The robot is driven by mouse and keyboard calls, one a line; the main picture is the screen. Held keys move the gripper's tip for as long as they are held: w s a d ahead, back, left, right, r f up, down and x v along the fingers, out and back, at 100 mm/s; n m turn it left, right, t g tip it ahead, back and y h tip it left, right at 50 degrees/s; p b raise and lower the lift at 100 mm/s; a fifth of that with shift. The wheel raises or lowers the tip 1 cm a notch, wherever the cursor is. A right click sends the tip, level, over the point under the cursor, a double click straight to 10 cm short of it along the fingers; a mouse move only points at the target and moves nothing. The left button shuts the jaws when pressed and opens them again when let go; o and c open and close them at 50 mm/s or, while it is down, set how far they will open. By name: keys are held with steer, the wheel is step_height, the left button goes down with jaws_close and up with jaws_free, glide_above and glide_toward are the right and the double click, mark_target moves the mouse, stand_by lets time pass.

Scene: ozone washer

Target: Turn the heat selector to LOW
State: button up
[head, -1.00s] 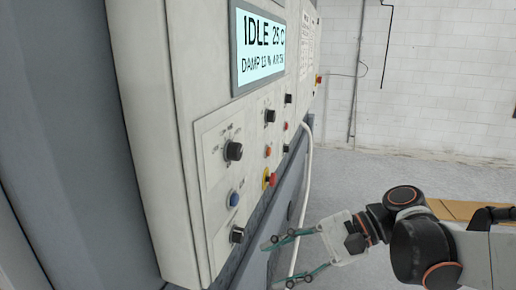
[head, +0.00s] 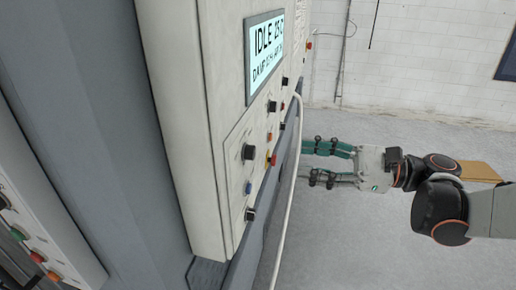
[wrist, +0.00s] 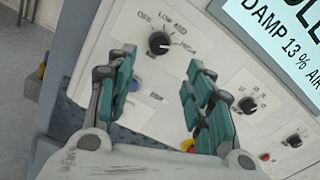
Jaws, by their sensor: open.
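The heat selector is a round black knob with OFF, LOW, MED and HIGH printed around it, in the upper middle of the wrist view (wrist: 159,42). A pale mark shows on its right side, but I cannot tell surely which label it points to. In the head view the selector (head: 248,152) is on the panel, above a blue button. My gripper (head: 305,161) is open and empty, to the right of the panel and apart from it. In the wrist view its green-padded fingers (wrist: 158,62) are spread, with the selector between and beyond their tips.
Beside the selector are a blue button (head: 248,188), a lower black knob (head: 250,214), a red stop button (head: 273,160) and another knob (head: 272,106). The display (head: 265,58) reads IDLE. A pale pipe (head: 292,180) runs down past the panel.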

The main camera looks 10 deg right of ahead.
mark_target(254, 153)
steer(key=x, duration=1.1)
steer(key=shift+p, duration=0.3)
steer(key=c, duration=1.1)
